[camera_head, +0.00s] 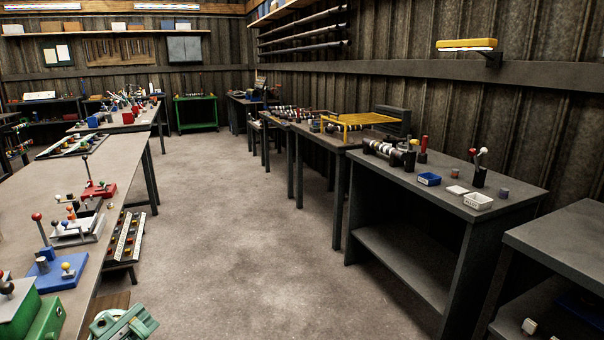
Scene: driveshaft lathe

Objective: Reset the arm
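Neither of my grippers can be made out in the head view, and no part of my arms shows clearly. The task names no object besides the arm. A pale green mechanical part (122,324) is cut off by the bottom edge, left of the middle; I cannot tell what it is.
A long table (38,196) on the left holds lever blocks, including a blue one (55,272) and a red one (98,190). A dark workbench (515,192) on the right carries a blue tray (429,179) and a white tray (478,201). The concrete floor (235,215) between is clear.

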